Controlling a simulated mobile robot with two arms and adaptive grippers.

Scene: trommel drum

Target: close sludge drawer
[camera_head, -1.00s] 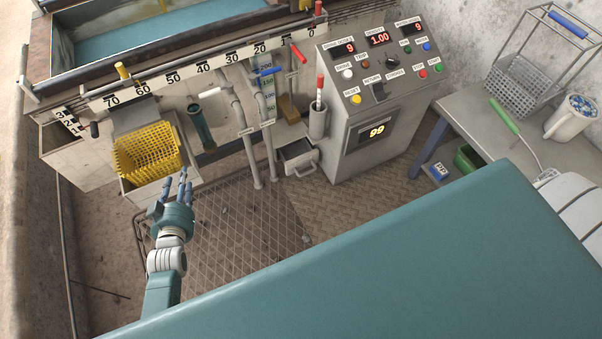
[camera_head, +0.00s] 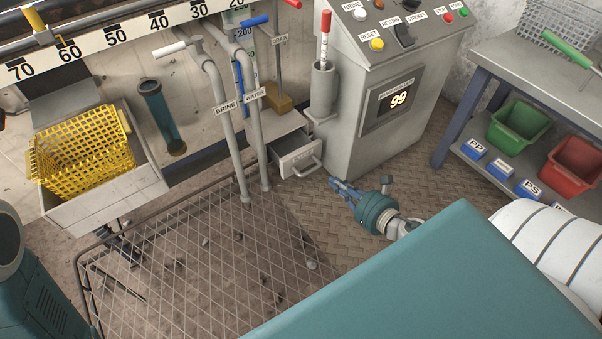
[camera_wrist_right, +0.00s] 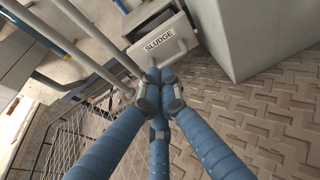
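The sludge drawer (camera_head: 297,154) is a small grey drawer with a bar handle, low between the pipes and the control cabinet. It stands partly pulled out. Its SLUDGE label and handle face me in the right wrist view (camera_wrist_right: 161,43). My right gripper (camera_head: 342,187) is just in front of the drawer, to the right of and below its handle in the head view. Its blue fingers are drawn together with tips meeting (camera_wrist_right: 153,80) and nothing visible between them. I cannot tell whether the tips touch the handle. My left gripper is not in view.
The control cabinet (camera_head: 368,110) stands right of the drawer. Brine and water pipes (camera_head: 228,120) rise to its left. A yellow basket (camera_head: 85,150) sits in a tray at left. Green (camera_head: 518,125) and red (camera_head: 577,165) bins are at right. Open floor grating (camera_head: 190,255) lies in front.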

